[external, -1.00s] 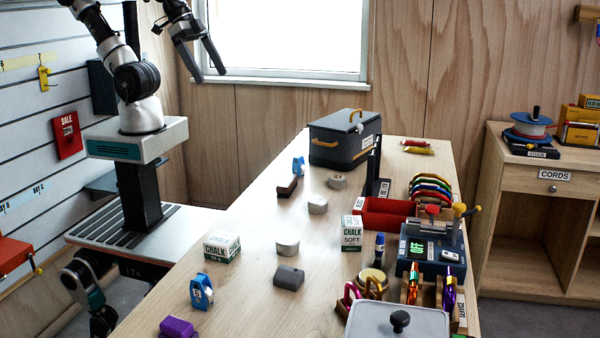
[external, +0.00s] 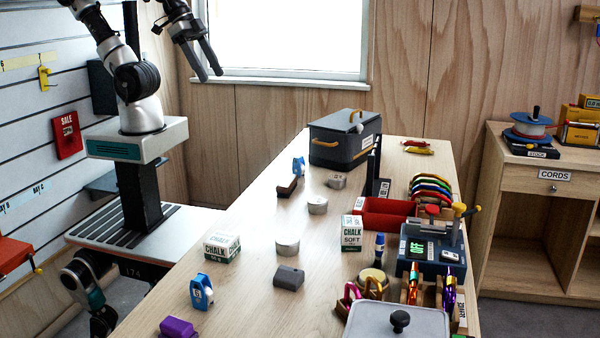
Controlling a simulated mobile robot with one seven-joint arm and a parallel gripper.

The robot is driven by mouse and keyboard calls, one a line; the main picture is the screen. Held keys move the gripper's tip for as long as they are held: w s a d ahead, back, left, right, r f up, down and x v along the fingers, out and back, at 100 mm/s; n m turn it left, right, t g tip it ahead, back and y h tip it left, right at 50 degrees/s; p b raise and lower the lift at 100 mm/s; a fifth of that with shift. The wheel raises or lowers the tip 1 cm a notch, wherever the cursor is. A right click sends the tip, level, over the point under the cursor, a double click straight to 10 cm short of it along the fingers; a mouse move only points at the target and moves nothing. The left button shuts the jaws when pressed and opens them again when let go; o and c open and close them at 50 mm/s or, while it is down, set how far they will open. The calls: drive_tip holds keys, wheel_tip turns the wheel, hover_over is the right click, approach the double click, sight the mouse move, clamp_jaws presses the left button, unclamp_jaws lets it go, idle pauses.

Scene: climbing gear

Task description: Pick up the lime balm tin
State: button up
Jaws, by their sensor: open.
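My gripper (external: 211,75) is high at the upper left, in front of the window and well away from the tins. Its two dark fingers point down and are apart, with nothing between them.
A dark lidded box (external: 345,139) is at the back. The table's right side is crowded with gear.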

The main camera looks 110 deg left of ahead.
drive_tip(key=n+g+h+b, duration=0.25)
drive_tip(key=n+b, duration=0.75)
drive_tip(key=n, duration=1.8)
hover_over(337, 176)
drive_tip(key=s, duration=0.1)
drive_tip(key=shift+g, duration=0.25)
drive_tip(key=f, duration=2.8)
drive_tip(key=shift+s+a+f, duration=0.2)
drive_tip(key=shift+a+f, duration=0.15)
drive_tip(key=x, duration=0.5)
drive_tip(key=shift+a+p, duration=0.25)
drive_tip(key=shift+p, duration=0.05)
drive_tip(key=shift+r, duration=0.1)
drive_tip(key=c, duration=1.1)
drive_tip(key=shift+r, duration=0.1)
drive_tip(key=shift+c, duration=0.2)
